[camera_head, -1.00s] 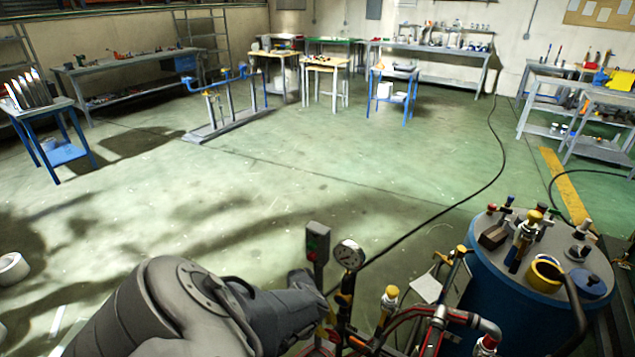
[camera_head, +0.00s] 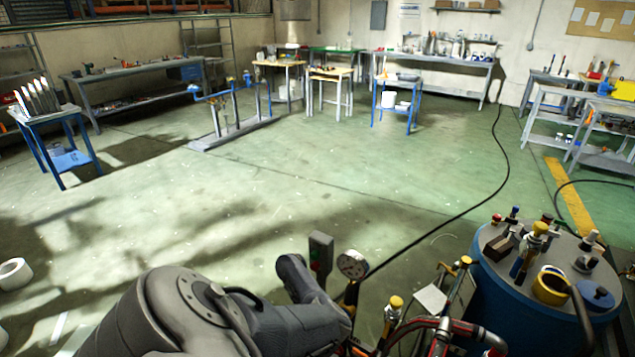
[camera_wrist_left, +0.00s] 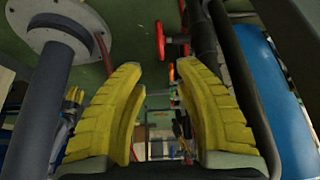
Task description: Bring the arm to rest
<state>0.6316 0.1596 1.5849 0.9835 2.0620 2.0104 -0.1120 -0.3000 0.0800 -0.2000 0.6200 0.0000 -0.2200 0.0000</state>
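My left arm (camera_head: 215,310) comes in from the lower left of the head view, its links bent beside the pressure gauge (camera_head: 352,264) and the grey switch box (camera_head: 320,252). The left gripper is out of sight in the head view. In the left wrist view the yellow ribbed fingers of my left gripper (camera_wrist_left: 165,115) stand apart with nothing between them. Past the fingers show a red handwheel (camera_wrist_left: 160,40) and dark pipes. My right gripper is in neither view.
Red and grey piping (camera_head: 450,328) with yellow-capped valves (camera_head: 393,305) lies close to the right of my arm. The green floor (camera_head: 300,190) beyond is open, crossed by a black cable (camera_head: 455,218).

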